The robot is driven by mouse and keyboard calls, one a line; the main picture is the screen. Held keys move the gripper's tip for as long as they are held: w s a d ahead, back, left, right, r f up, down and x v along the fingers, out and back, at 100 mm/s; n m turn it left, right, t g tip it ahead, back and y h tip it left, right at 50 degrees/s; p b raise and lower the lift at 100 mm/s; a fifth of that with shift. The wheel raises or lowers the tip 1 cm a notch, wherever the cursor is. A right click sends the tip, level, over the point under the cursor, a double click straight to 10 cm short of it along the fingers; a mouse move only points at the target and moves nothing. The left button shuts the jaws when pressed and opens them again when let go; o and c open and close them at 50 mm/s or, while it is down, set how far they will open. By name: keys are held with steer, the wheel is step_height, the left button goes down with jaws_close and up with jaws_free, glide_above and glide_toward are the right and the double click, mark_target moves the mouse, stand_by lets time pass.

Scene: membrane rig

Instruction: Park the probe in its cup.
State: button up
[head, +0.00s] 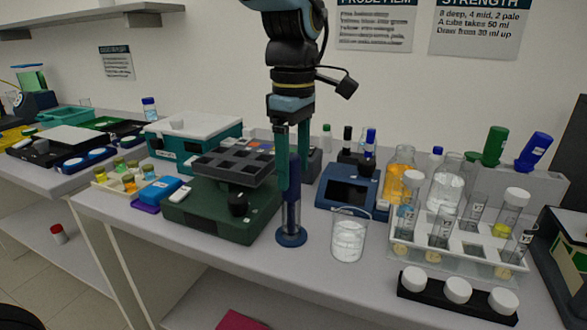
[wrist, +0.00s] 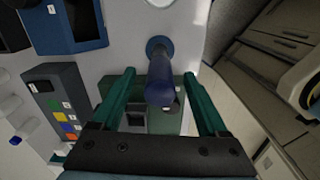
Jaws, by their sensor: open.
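A slim blue probe (head: 292,190) stands upright in the head view, its lower end in a blue cup with a round foot (head: 291,238) on the bench. In the wrist view the probe's dark blue top (wrist: 160,93) faces the camera, and the round foot (wrist: 160,46) shows beyond it. My gripper (head: 293,172) points down over the probe with its green fingers apart. In the wrist view my gripper (wrist: 160,76) has one finger on each side of the probe, with gaps showing. How deep the probe sits in the cup is hidden.
A glass beaker (head: 349,238) stands close right of the cup. A dark green device with a grey compartment tray (head: 232,166) is close on the left. A blue device (head: 347,194) stands behind the beaker. A white rack of tubes (head: 458,254) is farther right. The bench edge is in front.

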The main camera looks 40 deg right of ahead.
step_height(320, 180, up, 10)
steer(key=shift+f+b, duration=0.1)
steer(key=shift+b, duration=0.25)
steer(key=w+a+f+m, duration=0.1)
steer(key=w+a+f, duration=0.3)
steer(key=a, duration=0.1)
steer(key=w+a+f+m, duration=0.1)
steer(key=w+a+f, duration=0.3)
steer(key=w+a, duration=0.1)
steer(key=w+a+f+m, duration=0.1)
steer(key=w+a+f, duration=0.3)
steer(key=a, duration=0.1)
steer(key=shift+w+a, duration=0.35)
steer(key=shift+w, duration=0.05)
steer(key=a+f+m, duration=0.1)
steer(key=a+f, duration=0.4)
steer(key=a, duration=0.5)
steer(key=a+f+m+t, duration=0.1)
steer(key=a+f, duration=0.3)
steer(key=a, duration=0.5)
steer(key=shift+s+a+f+m+t, duration=0.3)
steer(key=shift+a+f+m, duration=0.1)
steer(key=shift+m, duration=0.4)
